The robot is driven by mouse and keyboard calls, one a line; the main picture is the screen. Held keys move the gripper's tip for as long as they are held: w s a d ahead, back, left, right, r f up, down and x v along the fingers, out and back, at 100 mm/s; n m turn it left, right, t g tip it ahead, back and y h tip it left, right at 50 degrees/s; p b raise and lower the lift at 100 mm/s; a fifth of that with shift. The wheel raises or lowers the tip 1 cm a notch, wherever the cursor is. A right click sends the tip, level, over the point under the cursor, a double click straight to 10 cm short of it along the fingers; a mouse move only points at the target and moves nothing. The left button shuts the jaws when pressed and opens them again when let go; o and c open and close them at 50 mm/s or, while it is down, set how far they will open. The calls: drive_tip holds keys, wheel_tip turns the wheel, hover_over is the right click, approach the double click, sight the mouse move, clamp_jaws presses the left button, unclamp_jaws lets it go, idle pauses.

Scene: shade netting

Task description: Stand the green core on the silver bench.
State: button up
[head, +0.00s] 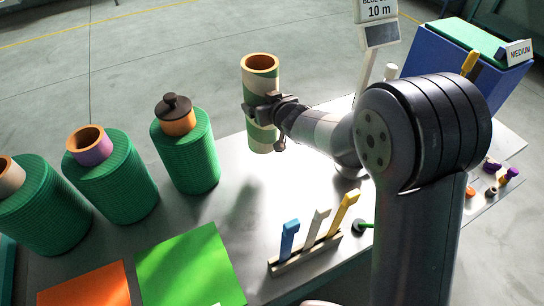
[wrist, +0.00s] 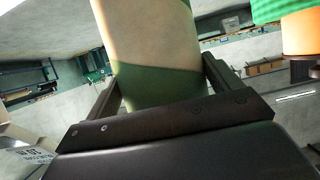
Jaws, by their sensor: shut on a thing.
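The green core (head: 260,85) is an upright hollow tube with green and tan bands and an open top. My gripper (head: 264,109) is shut around its middle. In the wrist view the core (wrist: 150,40) stands between the two fingers, tan above a green band. The silver bench (head: 225,236) spreads below and in front. The core's lower end shows against the bench's far part; I cannot tell whether it touches the top or hangs above it.
Several green netting rolls stand at the left, one with a dark-knobbed plug (head: 176,106). Green (head: 190,268) and orange (head: 88,287) sheets lie in front. A rack (head: 305,252) holds blue, white and yellow tools. A blue box (head: 455,65) and a display post (head: 380,36) stand at the back right.

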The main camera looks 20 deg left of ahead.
sight(268, 131)
wheel_tip(268, 131, down, 9)
drive_tip(key=shift+f+b, duration=0.1)
drive_tip(key=shift+b, duration=0.35)
drive_tip(key=shift+f, duration=0.2)
drive_tip(key=o, duration=1.3)
drive_tip(key=shift+c, duration=0.2)
drive_tip(key=shift+s+d+r, duration=0.1)
drive_tip(key=shift+s+r, duration=0.05)
drive_tip(key=b+v, duration=0.1)
drive_tip(key=v, duration=0.6)
drive_tip(key=shift+d, duration=0.15)
